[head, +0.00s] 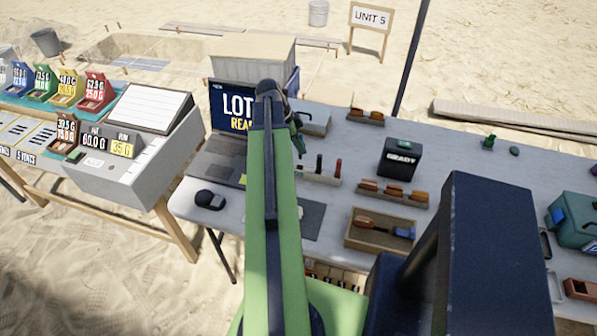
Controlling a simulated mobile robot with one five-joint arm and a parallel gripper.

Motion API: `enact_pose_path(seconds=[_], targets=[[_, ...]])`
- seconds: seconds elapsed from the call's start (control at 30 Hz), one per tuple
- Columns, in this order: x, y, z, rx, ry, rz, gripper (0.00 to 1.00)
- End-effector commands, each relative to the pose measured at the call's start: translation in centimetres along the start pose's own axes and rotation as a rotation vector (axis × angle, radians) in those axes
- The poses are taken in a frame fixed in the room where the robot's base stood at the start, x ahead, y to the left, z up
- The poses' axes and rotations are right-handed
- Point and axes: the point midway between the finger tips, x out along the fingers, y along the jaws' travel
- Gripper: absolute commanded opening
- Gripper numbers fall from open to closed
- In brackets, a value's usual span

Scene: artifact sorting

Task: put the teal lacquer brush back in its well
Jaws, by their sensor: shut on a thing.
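My gripper (293,116) is at the far end of my green arm, over the grey table, and is mostly hidden behind the arm's end. It is shut on a small dark teal thing, the teal lacquer brush (300,144), which hangs just below and right of the arm's tip. A low pale holder block (327,181) stands on the table beyond the arm, with a dark brush (319,163) and a red brush (338,168) upright in it. The brush appears above and behind the block's left end, apart from it. The block's left part is partly hidden by my arm.
A laptop (225,140) and a black mouse (209,199) are left of my arm. A grey box (313,122) stands behind the gripper. To the right are a black "GRADY" box (401,157), racks of orange-handled tools (392,192) and a wooden tray (377,240).

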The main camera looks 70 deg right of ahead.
Motion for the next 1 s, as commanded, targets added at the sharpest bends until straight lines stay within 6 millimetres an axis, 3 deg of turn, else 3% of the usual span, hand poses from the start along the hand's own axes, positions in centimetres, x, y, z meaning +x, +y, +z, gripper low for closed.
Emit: enact_pose_path(seconds=[0.03, 0.1, 0.33, 0.57, 0.93, 0.97, 1.0], targets=[[2.2, 0.0, 0.9, 0.000, 0.000, 0.000, 0.00], [3.5, 0.0, 1.5, -0.001, 0.000, 0.000, 0.00], [3.9, 0.0, 1.7, -0.001, 0.000, 0.000, 0.00], [7.3, 0.0, 3.1, -0.001, 0.000, 0.000, 0.00], [7.4, 0.0, 3.1, -0.001, 0.000, 0.000, 0.00], [7.3, 0.0, 3.1, -0.001, 0.000, 0.000, 0.17], [7.2, 0.0, 3.1, -0.001, 0.000, 0.000, 0.22]])
